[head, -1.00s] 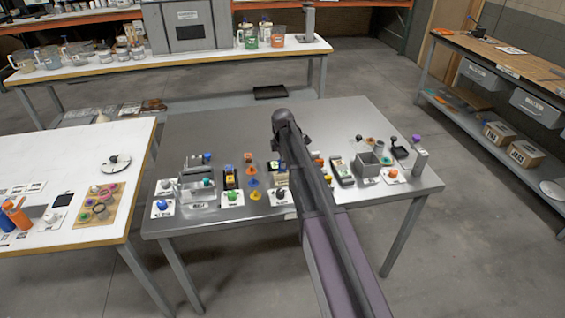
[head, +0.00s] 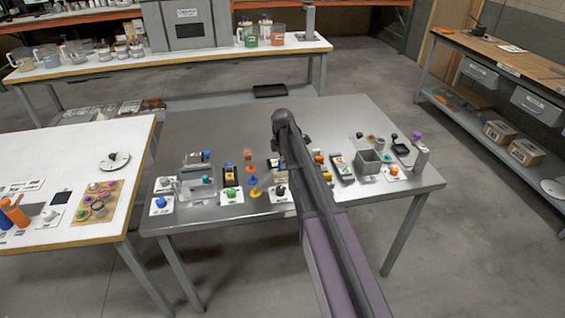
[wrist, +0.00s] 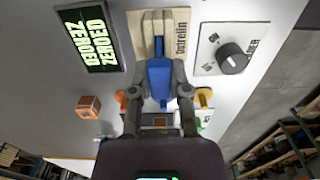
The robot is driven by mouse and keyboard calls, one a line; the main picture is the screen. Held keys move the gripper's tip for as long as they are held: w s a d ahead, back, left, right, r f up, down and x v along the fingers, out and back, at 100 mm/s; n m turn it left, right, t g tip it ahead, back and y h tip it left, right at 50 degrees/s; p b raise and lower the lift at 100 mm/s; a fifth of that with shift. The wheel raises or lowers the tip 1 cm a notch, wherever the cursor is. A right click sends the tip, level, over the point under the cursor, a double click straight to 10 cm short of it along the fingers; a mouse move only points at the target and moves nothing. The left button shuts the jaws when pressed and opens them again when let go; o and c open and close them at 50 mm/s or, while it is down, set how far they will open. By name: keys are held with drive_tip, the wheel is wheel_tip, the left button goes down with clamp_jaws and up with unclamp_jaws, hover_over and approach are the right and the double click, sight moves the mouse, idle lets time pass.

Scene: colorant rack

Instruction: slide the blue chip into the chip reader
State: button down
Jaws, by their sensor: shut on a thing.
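In the wrist view, my gripper (wrist: 159,88) is shut on the blue chip (wrist: 159,76), which stands out between the two grey fingers. Just beyond the chip is a beige holder with upright slats (wrist: 147,30) and a printed label at its right. The chip's far end overlaps the holder in the picture; I cannot tell whether they touch. I cannot make out for certain which part is the chip reader. In the head view, my arm hides the gripper and the chip.
A dark display reading "ZEROED" (wrist: 90,38) lies left of the holder, and a black knob on a white plate (wrist: 232,58) lies right. An orange block (wrist: 88,106) is nearer left. The metal table (head: 225,125) carries several small devices along its front; its back is clear.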

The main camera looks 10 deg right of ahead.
drive_tip(key=shift+f+b, duration=1)
drive_tip(key=shift+f, duration=0.05)
drive_tip(key=shift+r+p, duration=0.3)
idle(0.3)
drive_tip(key=shift+r+p, duration=1.4)
drive_tip(key=shift+r, duration=0.1)
drive_tip(key=shift+a, duration=0.1)
idle(0.3)
drive_tip(key=shift+f+b, duration=1.7)
drive_tip(key=shift+f, duration=0.1)
idle(0.7)
drive_tip(key=shift+r+p, duration=0.45)
drive_tip(key=shift+r+p, duration=1.3)
drive_tip(key=shift+p, duration=0.05)
